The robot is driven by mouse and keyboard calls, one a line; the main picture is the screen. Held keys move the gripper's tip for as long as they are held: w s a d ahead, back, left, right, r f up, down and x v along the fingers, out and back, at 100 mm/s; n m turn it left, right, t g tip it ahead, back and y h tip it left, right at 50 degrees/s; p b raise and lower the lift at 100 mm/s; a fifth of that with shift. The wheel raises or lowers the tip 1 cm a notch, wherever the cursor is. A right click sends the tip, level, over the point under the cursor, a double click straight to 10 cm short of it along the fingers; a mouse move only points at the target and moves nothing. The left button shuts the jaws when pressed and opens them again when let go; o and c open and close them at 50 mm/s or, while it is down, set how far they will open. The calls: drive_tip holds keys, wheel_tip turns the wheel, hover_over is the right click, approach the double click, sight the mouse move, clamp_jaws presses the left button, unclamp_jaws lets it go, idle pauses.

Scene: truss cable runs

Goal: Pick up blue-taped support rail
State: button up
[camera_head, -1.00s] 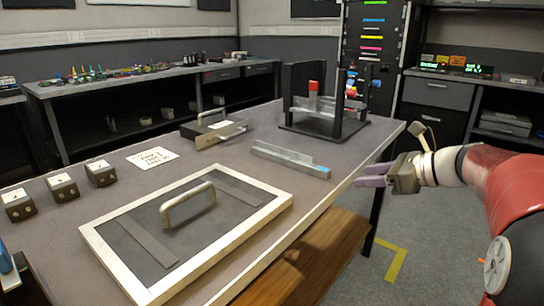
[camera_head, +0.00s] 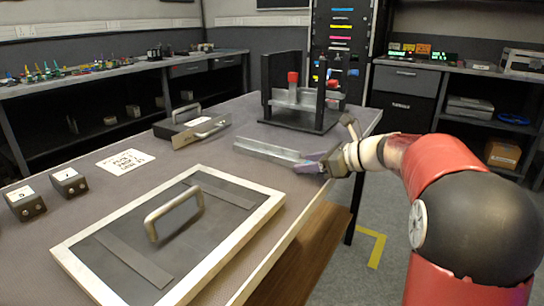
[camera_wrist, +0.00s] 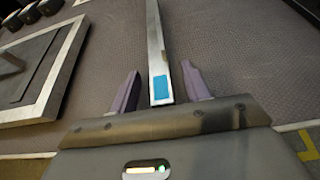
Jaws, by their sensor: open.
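The blue-taped support rail (camera_head: 262,147) is a long silver bar lying on the grey table. Its near end carries a blue tape patch (camera_wrist: 160,88) in the wrist view. My gripper (camera_head: 318,162) is at the table's right edge, at the taped end of the rail. In the wrist view the two purple fingers of my gripper (camera_wrist: 160,72) are spread, one on each side of the rail, with a gap on both sides. Nothing is held. In the head view the fingers partly cover the taped end.
A black stand (camera_head: 300,118) with red-topped parts is behind the rail. A light-framed panel (camera_head: 75,240) with a raised handle lies in front. A dark box with a handle (camera_head: 190,128), a white card (camera_head: 125,161) and small labelled blocks (camera_head: 68,182) are to the left.

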drive_tip(key=shift+a, duration=0.1)
clamp_jaws()
idle(0.3)
wheel_tip(320, 180, up, 10)
drive_tip(key=p, duration=0.1)
drive_tip(key=shift+p, duration=0.4)
